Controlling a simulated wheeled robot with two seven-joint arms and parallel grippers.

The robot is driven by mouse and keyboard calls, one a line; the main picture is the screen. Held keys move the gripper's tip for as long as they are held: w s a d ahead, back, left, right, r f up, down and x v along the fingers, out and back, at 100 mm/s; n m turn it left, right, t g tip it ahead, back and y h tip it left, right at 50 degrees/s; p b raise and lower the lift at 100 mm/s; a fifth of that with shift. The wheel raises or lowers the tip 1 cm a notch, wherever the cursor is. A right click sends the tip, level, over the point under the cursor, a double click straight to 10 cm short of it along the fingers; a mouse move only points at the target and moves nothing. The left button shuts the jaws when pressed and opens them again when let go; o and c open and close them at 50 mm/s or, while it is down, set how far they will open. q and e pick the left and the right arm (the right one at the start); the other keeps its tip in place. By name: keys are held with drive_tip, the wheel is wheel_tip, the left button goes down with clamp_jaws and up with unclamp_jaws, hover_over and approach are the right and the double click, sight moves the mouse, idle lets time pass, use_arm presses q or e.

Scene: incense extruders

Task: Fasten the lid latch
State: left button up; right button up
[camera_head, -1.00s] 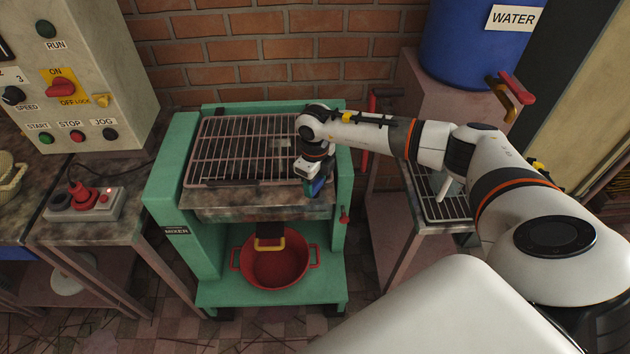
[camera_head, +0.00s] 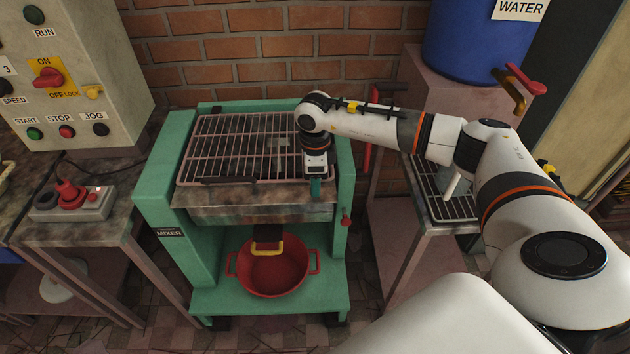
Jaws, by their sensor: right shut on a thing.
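The green mixer (camera_head: 170,259) stands in the middle with its wire-grid lid (camera_head: 232,150) lying flat over the top. A dark handle (camera_head: 229,181) is on the lid's front edge. My right gripper (camera_head: 316,190) points down at the lid's front right corner. It is shut on a small teal part there, which seems to be the lid latch; the fingers hide most of it, so I cannot tell how it sits. My left gripper is not in view.
A red pot (camera_head: 271,276) stands on the mixer's lower shelf. A small red-knobbed lever (camera_head: 346,219) sticks out at the mixer's right side. A blue water barrel (camera_head: 468,45) stands at the back right.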

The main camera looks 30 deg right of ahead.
drive_tip(key=shift+w+r, duration=0.1)
idle(0.4)
drive_tip(key=o, duration=1)
wheel_tip(320, 180, up, 12)
drive_tip(key=b, duration=0.2)
drive_tip(key=shift+b, duration=0.3)
